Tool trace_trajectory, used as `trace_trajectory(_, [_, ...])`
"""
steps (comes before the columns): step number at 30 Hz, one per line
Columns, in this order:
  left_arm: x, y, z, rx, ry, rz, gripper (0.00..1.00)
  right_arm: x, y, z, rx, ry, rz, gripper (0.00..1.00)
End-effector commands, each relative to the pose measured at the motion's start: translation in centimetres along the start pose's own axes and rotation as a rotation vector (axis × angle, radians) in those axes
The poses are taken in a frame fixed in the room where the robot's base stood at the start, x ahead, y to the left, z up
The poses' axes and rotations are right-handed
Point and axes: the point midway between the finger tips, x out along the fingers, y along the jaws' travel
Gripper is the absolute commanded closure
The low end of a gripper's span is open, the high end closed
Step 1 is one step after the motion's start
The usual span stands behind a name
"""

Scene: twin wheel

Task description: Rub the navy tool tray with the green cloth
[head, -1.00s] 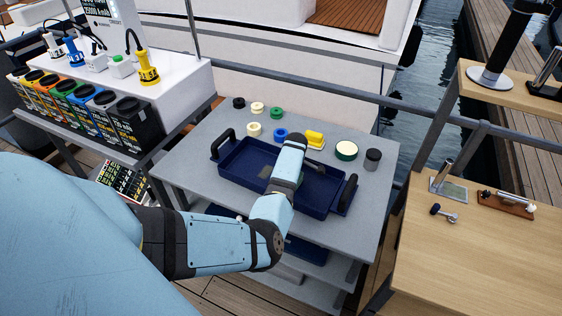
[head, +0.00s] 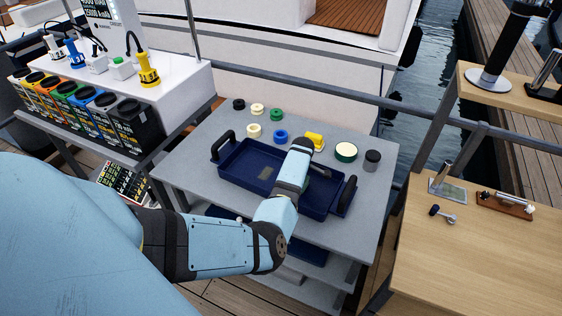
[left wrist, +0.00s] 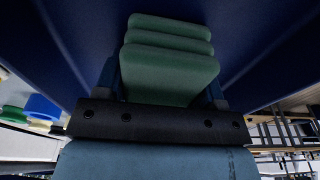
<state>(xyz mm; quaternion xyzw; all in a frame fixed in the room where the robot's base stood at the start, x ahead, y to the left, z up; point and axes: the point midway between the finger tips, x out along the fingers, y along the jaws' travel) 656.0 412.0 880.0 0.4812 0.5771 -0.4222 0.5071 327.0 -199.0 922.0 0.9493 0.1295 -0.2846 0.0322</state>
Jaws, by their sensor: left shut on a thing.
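The navy tool tray (head: 240,180) lies on the grey table with a black handle at each end. A grey patch (head: 265,173) shows on its floor. My left arm reaches over the tray, and its gripper (left wrist: 162,85) is mostly hidden by my own wrist in the head view. In the left wrist view that gripper is shut on the folded green cloth (left wrist: 168,75), with navy tray surface behind it. The cloth is right of the patch, low in the tray; I cannot tell whether it touches the floor. My right gripper is out of view.
Several small round lids and pots, a yellow block (head: 314,141) and a dark grey cup (head: 372,160) stand along the table's back. A wooden bench (head: 490,260) is at right. A rail (head: 300,82) runs behind the table.

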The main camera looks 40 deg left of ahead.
Motion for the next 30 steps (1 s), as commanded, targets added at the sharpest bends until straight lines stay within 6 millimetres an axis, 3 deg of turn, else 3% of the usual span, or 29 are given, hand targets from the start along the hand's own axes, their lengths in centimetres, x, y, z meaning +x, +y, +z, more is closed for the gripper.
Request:
trace_trajectory(5, [0.3, 0.0, -2.4, 0.000, 0.000, -0.001, 0.67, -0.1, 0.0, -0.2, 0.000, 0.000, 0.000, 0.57])
trace_trajectory(17, [0.5, 0.0, -3.2, 0.000, 0.001, -0.001, 0.67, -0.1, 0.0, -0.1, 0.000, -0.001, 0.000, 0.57])
trace_trajectory(27, [1.1, 0.0, -7.8, -0.001, 0.001, 0.000, 0.67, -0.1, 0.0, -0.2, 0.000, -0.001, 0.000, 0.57])
trace_trajectory(30, [1.1, 0.0, -8.1, 0.000, -0.001, 0.000, 0.67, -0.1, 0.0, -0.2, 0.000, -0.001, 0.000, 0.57])
